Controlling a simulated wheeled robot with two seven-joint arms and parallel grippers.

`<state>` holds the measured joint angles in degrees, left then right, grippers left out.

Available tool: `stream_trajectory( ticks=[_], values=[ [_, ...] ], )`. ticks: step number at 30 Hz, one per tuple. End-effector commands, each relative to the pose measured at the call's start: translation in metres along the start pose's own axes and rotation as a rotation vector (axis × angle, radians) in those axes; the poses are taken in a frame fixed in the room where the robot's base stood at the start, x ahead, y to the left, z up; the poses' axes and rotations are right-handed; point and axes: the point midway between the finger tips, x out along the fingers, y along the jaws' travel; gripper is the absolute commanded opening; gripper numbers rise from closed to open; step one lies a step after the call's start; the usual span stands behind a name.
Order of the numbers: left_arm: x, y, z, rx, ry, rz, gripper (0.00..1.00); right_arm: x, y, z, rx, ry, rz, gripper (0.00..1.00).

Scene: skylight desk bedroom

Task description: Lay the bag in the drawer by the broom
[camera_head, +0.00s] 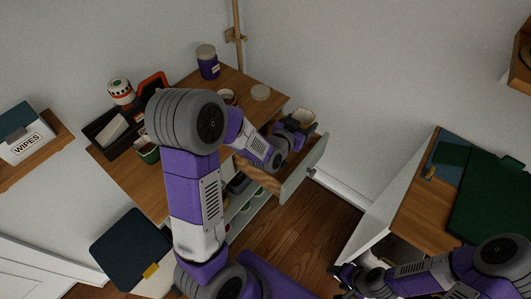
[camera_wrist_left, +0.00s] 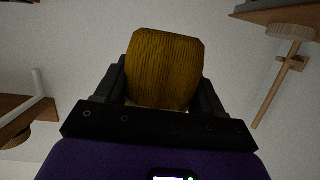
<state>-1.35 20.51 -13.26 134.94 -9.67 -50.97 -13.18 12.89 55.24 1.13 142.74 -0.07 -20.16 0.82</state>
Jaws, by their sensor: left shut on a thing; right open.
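My left gripper (camera_head: 298,120) is shut on the bag, a mustard ribbed bundle (camera_wrist_left: 165,68) that fills the space between the fingers in the left wrist view. In the head view only a pale bit of it (camera_head: 304,115) shows at the fingertips, above the far end of the open drawer (camera_head: 303,172). The drawer is pulled out of the wooden-topped cabinet, and my left arm hides part of its inside. The broom's wooden handle (camera_head: 237,22) stands against the wall behind the cabinet; a wooden pole with a crosspiece (camera_wrist_left: 279,85) shows in the left wrist view. My right gripper (camera_head: 350,280) is open, low at right.
A second cabinet (camera_head: 405,215) with a green board (camera_head: 490,200) stands at right. Wooden floor (camera_head: 305,235) lies clear between them.

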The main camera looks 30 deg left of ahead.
Motion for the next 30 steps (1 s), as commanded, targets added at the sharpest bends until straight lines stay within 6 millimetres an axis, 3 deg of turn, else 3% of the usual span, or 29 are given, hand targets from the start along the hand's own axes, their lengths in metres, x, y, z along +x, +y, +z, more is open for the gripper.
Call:
stream_trajectory(
  ticks=[3, 9, 18, 26, 30],
  values=[
    [-0.009, -0.033, 0.023, 0.002, -0.006, 0.009, 0.40, 0.004, 0.002, 0.000, 0.000, 0.000, 0.000, 0.60],
    [-0.025, -0.058, 0.047, -0.002, -0.021, 0.046, 0.40, 0.007, 0.003, -0.001, 0.000, 0.000, 0.000, 0.60],
    [-0.016, -0.060, 0.097, -0.004, -0.030, 0.062, 0.40, 0.022, 0.008, -0.001, 0.000, 0.000, 0.000, 0.60],
    [-0.010, -0.060, 0.117, -0.002, -0.026, 0.060, 0.40, 0.027, 0.010, -0.001, 0.000, 0.000, 0.000, 0.60],
    [-0.005, -0.059, 0.138, -0.003, -0.028, 0.059, 0.40, 0.034, 0.013, -0.002, 0.000, 0.000, 0.000, 0.60]
  ],
)
